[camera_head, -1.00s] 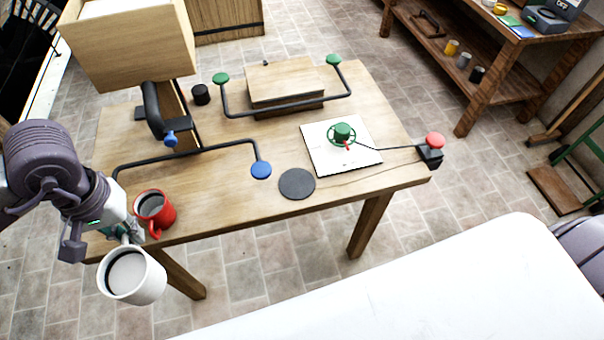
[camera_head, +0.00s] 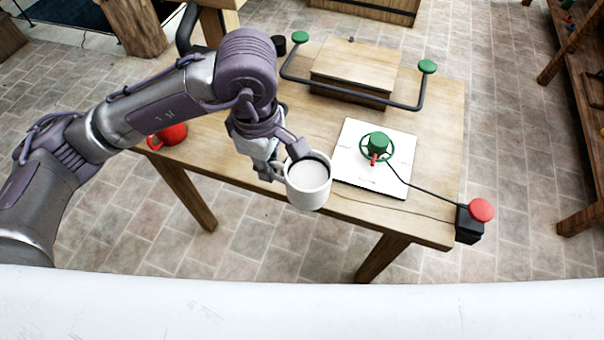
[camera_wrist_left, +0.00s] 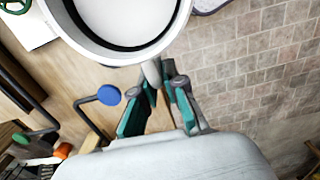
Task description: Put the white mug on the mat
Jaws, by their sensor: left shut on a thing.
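The white mug (camera_head: 308,190) is upright in my left gripper (camera_head: 279,172), over the table's front edge in the head view. The gripper is shut on the mug's handle side. My right gripper is out of view.
A white board with a green valve wheel (camera_head: 377,147) is right of the white mug. A red button (camera_head: 481,210) on a black box sits at the right corner.

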